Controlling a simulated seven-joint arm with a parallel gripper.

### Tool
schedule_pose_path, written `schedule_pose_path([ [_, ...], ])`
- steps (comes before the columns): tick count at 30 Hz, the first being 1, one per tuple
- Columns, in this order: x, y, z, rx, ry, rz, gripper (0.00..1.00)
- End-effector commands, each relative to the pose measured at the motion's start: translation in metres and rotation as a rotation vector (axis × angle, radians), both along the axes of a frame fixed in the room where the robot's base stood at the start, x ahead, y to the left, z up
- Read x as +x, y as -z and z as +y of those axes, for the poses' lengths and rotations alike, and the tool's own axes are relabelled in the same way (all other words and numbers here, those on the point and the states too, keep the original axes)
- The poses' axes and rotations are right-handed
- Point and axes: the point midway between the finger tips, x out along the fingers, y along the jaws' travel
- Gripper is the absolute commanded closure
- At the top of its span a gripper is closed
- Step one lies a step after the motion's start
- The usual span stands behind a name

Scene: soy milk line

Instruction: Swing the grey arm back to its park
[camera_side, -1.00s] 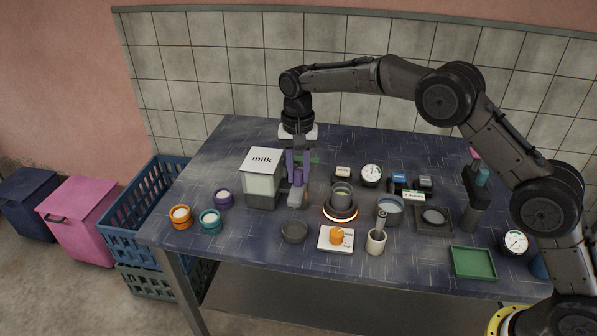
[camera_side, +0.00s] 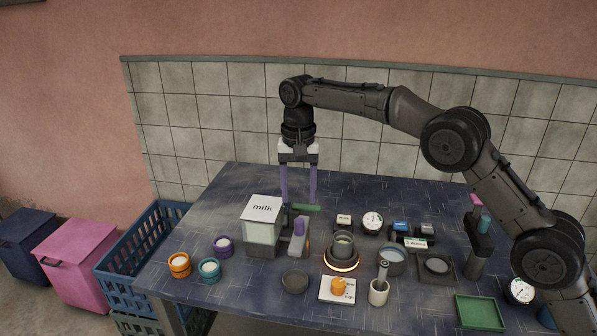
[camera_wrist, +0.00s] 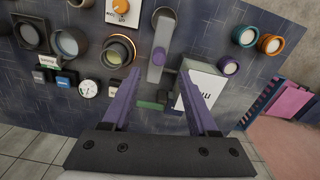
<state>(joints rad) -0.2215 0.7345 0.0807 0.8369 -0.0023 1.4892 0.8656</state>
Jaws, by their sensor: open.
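The grey arm (camera_side: 298,243) points toward the table's front, beside the right side of the white milk box (camera_side: 262,228). It also shows in the wrist view (camera_wrist: 156,74), with a purple knob (camera_wrist: 159,57) standing on it; the knob shows in the side view too (camera_side: 301,226). A green strip (camera_side: 306,208) lies behind the arm, and shows near the arm's lower end in the wrist view (camera_wrist: 151,106). My gripper (camera_side: 298,198) points down above and behind the knob. Its purple fingers are apart with nothing between them, and they appear clear of the knob.
To the right stand a cup on a glowing ring (camera_side: 341,262), a dial (camera_side: 372,221) and a white plate with an orange knob (camera_side: 338,289). Several small jars (camera_side: 179,264) stand left of the milk box. The table's back left is clear.

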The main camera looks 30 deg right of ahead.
Motion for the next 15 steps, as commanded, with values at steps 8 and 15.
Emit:
schedule_pose_path([
  [8,0.001,-0.044,0.0,0.0,0.0,-0.001,0.41],
  [15,0.0,-0.055,0.0,-0.001,0.0,0.001,0.41],
])
